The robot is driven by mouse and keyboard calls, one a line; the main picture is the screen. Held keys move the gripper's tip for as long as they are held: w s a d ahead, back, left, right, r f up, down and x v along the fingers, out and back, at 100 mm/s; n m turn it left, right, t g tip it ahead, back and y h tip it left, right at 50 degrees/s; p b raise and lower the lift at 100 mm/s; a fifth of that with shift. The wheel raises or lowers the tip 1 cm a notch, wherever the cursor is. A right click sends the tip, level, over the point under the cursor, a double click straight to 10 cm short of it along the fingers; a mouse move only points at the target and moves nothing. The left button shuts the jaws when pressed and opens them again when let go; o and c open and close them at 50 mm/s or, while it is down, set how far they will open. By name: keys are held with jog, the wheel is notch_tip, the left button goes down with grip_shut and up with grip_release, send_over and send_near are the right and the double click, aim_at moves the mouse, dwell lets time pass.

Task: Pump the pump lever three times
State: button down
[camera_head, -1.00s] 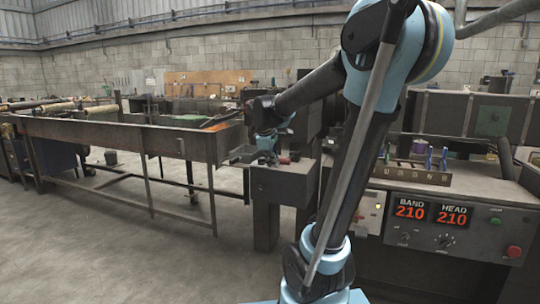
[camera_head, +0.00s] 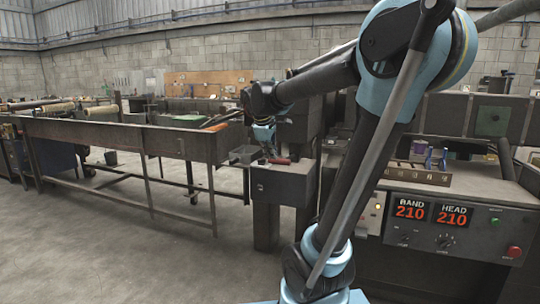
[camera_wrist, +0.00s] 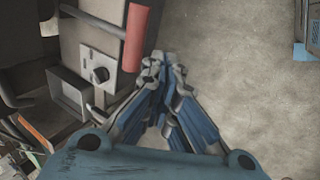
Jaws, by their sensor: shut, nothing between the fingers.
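The pump lever is a grey bar with a red grip (camera_wrist: 135,38), at the upper middle of the wrist view. In the head view the red grip (camera_head: 280,161) shows small over the top of a dark grey box-shaped unit. My gripper (camera_wrist: 162,62) is shut and empty, its fingertips just right of and below the red grip in the wrist view. I see no clear contact with it. In the head view my gripper (camera_head: 268,148) hangs over the unit, close above the red grip. Whether the lever is up or down is hard to tell.
A long metal trough (camera_head: 120,135) on legs stands left of the unit. A grey square tray (camera_wrist: 72,93) lies left of my fingers. Bare floor (camera_head: 120,245) is clear in front.

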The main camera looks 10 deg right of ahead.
dwell(0.3)
jog(key=w+d+r+g+y, duration=0.2)
jog(key=w+r, duration=0.4)
jog(key=r, duration=0.6)
jog(key=d+g, duration=0.1)
jog(key=g, duration=0.1)
jog(key=shift+w+d+r+g+y, duration=0.2)
jog(key=shift+r+g+y, duration=0.1)
jog(key=shift+r+g, duration=0.1)
jog(key=shift+f, duration=0.15)
notch_tip(320, 180, down, 14)
jog(key=shift+a+r, duration=0.1)
